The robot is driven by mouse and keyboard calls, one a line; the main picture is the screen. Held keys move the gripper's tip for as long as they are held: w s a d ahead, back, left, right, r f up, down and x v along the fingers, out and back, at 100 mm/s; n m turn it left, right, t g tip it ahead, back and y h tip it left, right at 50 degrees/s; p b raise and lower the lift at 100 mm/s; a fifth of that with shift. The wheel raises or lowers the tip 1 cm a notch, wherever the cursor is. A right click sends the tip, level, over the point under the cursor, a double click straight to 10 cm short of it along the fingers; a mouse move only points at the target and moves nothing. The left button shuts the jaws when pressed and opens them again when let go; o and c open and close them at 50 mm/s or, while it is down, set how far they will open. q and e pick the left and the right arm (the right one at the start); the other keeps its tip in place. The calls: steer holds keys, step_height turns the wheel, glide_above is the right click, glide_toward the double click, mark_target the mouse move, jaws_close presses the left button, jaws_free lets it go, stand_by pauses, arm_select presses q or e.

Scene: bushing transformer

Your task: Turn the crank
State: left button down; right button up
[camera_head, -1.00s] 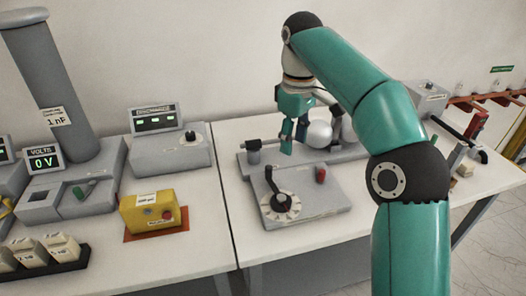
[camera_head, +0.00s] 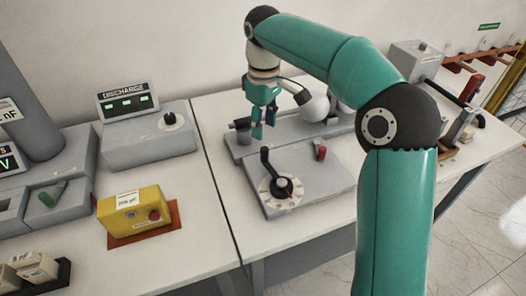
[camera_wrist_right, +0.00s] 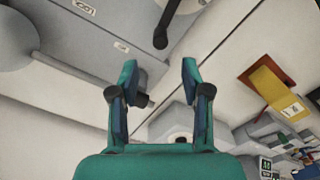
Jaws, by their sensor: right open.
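The crank (camera_head: 268,166) is a black arm with an upright grip on a white dial (camera_head: 281,190), on the sloped top of a grey box (camera_head: 315,180). In the right wrist view the crank's black grip (camera_wrist_right: 160,40) shows at the top, beyond the fingertips. My right gripper (camera_head: 264,127) is open and points down, above and behind the crank, apart from it. It also shows in the right wrist view (camera_wrist_right: 160,68) with nothing held between its fingers. My left gripper is not in view.
A red knob (camera_head: 321,152) sits on the same box. Behind it, a grey base with a dark cylinder (camera_head: 240,124) and a white sphere (camera_head: 314,108) stands close to my gripper. A yellow box (camera_head: 134,214) and the discharge unit (camera_head: 150,143) stand on the left table.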

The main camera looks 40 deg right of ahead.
mark_target(264, 148)
step_height(264, 148, down, 8)
steer(key=shift+s+f, duration=0.1)
steer(key=shift+f, duration=0.15)
jaws_close()
stand_by(0.3)
